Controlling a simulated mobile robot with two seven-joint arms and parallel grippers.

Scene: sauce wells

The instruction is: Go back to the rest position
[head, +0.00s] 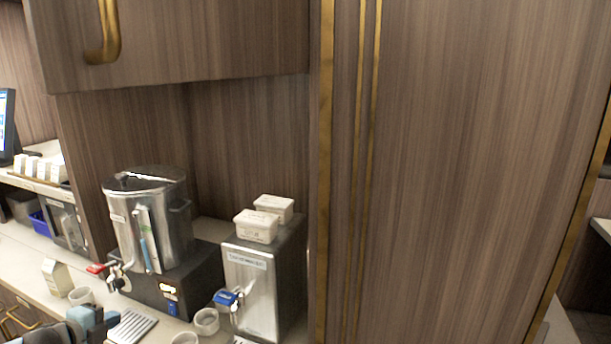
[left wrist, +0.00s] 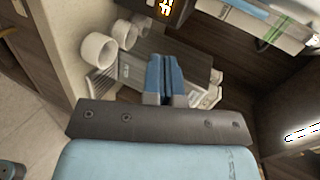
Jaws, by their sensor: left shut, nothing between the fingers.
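White cups and a grey slotted tray show beyond the fingertips there; I cannot tell whether the fingers touch anything.
A steel urn (head: 148,220) with a red tap and a steel dispenser (head: 262,275) with a blue tap stand on the counter. Cups (head: 206,321) and a carton (head: 57,277) are near its front. A tall wooden cabinet (head: 450,170) fills the right.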

